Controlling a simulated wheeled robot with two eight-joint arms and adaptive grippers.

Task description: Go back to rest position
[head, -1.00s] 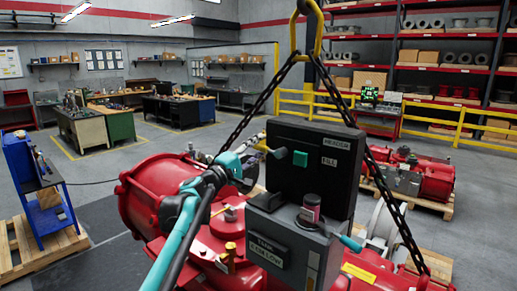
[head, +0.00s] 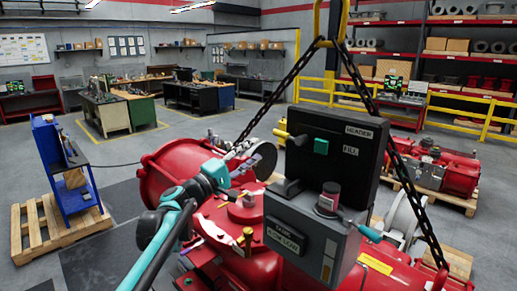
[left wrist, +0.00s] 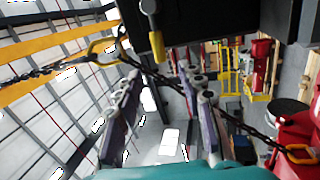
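My left gripper (head: 242,162) is at the end of the teal and black arm from the left, above the red actuator (head: 175,170). It is left of the black HEADER/FILL panel (head: 337,150) and appears apart from it. In the left wrist view, the two dark fingers of my left gripper (left wrist: 160,80) are spread, with nothing between them. A yellow-handled valve (left wrist: 151,20) on the panel's underside shows above them. A grey box (head: 305,240) with a dark knob and a teal lever (head: 362,232) sits below the panel. My right gripper is not in view.
Black chains (head: 290,85) hang from a yellow hook and run down on both sides of the panel. A blue stand (head: 65,165) on a wooden pallet (head: 35,225) is at left. Workbenches, yellow rails (head: 460,112) and shelves stand behind. Floor at middle left is clear.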

